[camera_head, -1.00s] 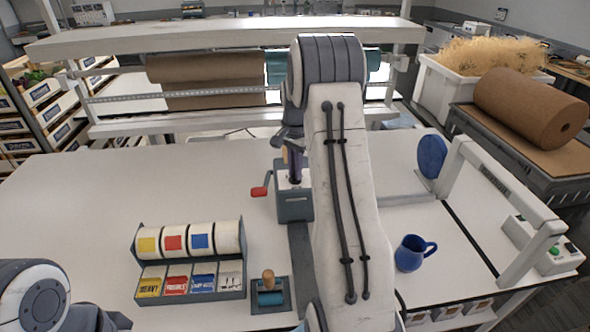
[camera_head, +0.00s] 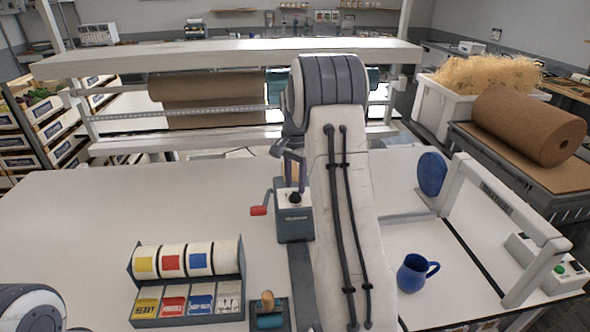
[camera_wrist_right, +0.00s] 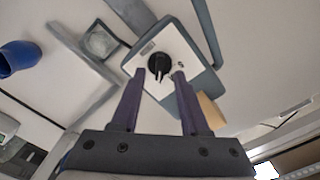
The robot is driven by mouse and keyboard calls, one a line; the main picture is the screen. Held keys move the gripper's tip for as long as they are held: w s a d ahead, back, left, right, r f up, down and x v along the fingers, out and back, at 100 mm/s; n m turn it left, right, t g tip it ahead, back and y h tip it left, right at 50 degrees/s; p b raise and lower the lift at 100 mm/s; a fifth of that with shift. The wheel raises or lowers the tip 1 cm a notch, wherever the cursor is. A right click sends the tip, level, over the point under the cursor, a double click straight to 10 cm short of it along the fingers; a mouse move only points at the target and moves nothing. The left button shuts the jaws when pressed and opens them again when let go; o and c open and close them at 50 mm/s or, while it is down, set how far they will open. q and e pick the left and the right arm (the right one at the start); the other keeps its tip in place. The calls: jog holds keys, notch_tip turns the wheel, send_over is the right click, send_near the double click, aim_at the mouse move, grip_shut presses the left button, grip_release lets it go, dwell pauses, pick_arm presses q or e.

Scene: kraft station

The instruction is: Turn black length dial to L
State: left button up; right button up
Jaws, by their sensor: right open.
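The black length dial (camera_head: 295,198) sits on top of a grey and white dispenser box (camera_head: 294,225) with a red-handled crank (camera_head: 259,210) at its left side. In the head view the right gripper (camera_head: 294,180) is partly hidden by my arm. My left gripper is out of view.
A rack of coloured label rolls (camera_head: 188,280) and a wooden-handled tool (camera_head: 268,305) stand at the front. A blue mug (camera_head: 414,274) and a white frame (camera_head: 478,200) are to the right.

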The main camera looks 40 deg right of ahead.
aim_at(295, 192)
notch_tip(295, 192, up, 8)
jog(key=b, duration=0.1)
dwell(0.6)
